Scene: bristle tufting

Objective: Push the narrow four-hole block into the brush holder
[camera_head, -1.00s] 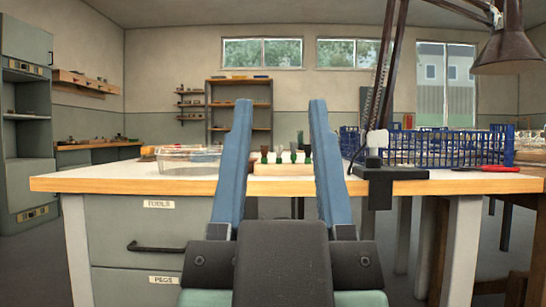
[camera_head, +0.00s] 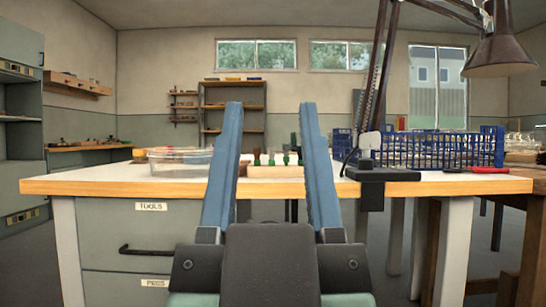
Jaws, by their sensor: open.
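My gripper (camera_head: 268,108) is in the foreground, its two long blue fingers spread apart and empty, in front of the workbench's near edge. Between the fingers, on the bench top, a pale block (camera_head: 276,171) carries several green and dark upright tufts or pegs (camera_head: 272,158); it is too small to tell whether it is the brush holder or the four-hole block. The fingers hide parts of the bench behind them. I cannot pick out a separate narrow four-hole block.
The workbench (camera_head: 110,189) has a wooden front edge and drawers below. A clear plastic tray (camera_head: 180,163) stands left of the gripper.

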